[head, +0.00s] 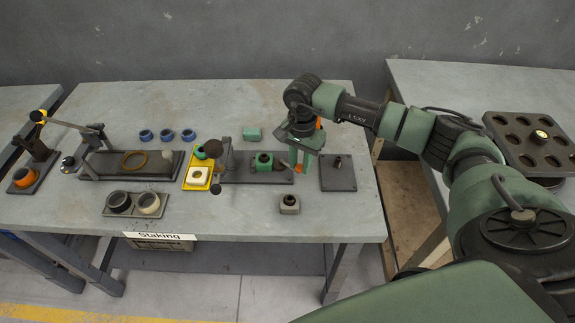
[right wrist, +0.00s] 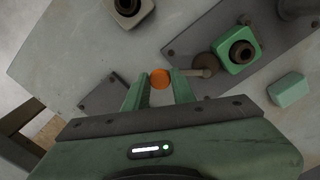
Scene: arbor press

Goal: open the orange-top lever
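The lever's orange round top (head: 299,168) is at the right end of the dark base plate on the bench. In the right wrist view the orange top (right wrist: 160,79) lies between the two green fingertips of my right gripper (right wrist: 161,76). A thin rod (right wrist: 188,73) runs from beside it to a brown round part at the right. In the head view my right gripper (head: 302,160) points down over the orange top. Its fingers are apart with little or no gap to the top; I cannot tell whether they press on it. My left gripper is not in view.
A green block with a dark ring (head: 263,160) stands close left of my gripper. A press post with dark knobs (head: 226,160) is further left. A plate with a peg (head: 338,172) lies to the right, and a grey block (head: 289,204) in front. The bench's front right is clear.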

